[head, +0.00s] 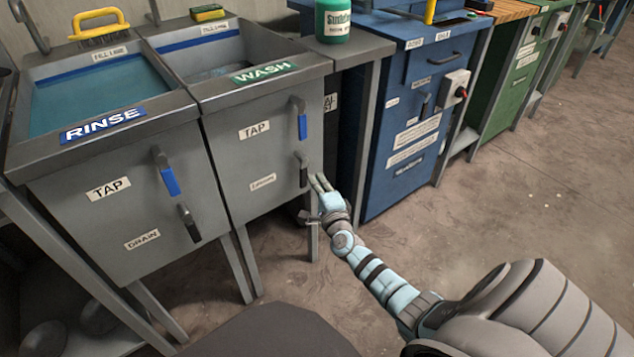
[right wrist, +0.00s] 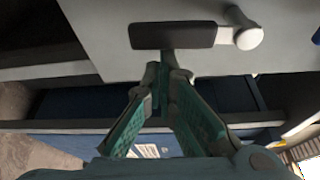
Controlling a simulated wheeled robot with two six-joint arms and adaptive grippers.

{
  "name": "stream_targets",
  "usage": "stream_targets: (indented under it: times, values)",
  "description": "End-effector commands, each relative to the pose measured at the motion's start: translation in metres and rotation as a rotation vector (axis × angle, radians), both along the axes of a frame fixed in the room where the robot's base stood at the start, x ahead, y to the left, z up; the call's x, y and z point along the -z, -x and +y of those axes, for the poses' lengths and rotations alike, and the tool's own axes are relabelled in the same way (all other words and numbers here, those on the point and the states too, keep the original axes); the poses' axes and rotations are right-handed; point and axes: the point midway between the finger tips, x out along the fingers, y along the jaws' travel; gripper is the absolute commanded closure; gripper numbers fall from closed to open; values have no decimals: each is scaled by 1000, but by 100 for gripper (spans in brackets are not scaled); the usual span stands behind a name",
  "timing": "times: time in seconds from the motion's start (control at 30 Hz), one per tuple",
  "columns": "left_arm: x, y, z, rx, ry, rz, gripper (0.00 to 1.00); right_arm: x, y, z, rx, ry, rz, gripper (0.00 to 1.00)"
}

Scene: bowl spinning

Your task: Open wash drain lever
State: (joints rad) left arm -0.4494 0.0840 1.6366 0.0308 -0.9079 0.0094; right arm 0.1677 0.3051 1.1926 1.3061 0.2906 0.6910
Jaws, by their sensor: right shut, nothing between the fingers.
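The wash drain lever (head: 303,176) is a black handle hanging down from a grey pivot at the lower right of the wash sink's front. It has a label beside it, too small to read surely. My right gripper (head: 320,183) is just right of the lever, with its fingers shut and empty. In the right wrist view, the lever's black grip (right wrist: 172,36) runs across just beyond the tips of my right gripper (right wrist: 165,68). I cannot tell whether they touch. My left gripper is not in view.
The wash tap lever (head: 301,118), with a blue grip, is right above. The rinse sink's front (head: 90,235) with its own two levers is to the left. A blue cabinet (head: 385,180) stands to the right. The floor (head: 500,200) in front is clear.

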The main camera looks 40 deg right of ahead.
Motion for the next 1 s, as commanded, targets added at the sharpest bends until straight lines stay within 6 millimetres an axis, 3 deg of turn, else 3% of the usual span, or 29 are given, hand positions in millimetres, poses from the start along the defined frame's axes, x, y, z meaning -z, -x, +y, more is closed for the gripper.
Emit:
stream_targets:
  times: [0.8, 1.0]
  values:
    - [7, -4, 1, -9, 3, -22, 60, 1, 0, 5, -1, -55, -1, 100]
    - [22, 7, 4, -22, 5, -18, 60, 1, 0, 9, -1, -118, -2, 100]
